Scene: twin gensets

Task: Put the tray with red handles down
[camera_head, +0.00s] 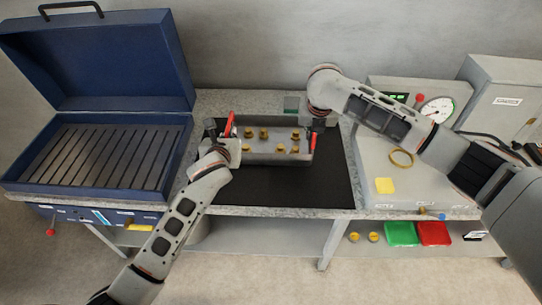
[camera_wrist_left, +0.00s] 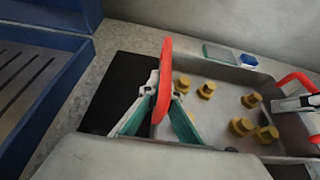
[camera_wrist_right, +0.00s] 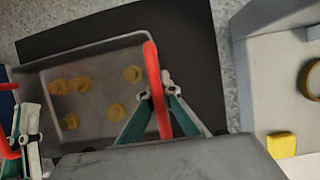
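The grey metal tray (camera_head: 275,158) is over the black mat (camera_head: 285,190) on the middle counter, looking roughly level. It holds several brass-coloured pieces (camera_head: 263,133). My left gripper (camera_head: 228,138) is shut on the left red handle (camera_wrist_left: 166,75), which stands between its fingertips in the left wrist view. My right gripper (camera_head: 316,126) is shut on the right red handle (camera_wrist_right: 153,75), as the right wrist view shows. I cannot tell whether the tray's underside touches the mat; its bottom is hidden.
An open blue box (camera_head: 100,150) with a slatted inside stands left of the mat. A grey panel with a gauge (camera_head: 436,110) stands at right, with a yellow block (camera_head: 385,185) and a brass ring (camera_head: 401,158). Green (camera_head: 401,233) and red bins (camera_head: 433,233) sit below. The mat's front is clear.

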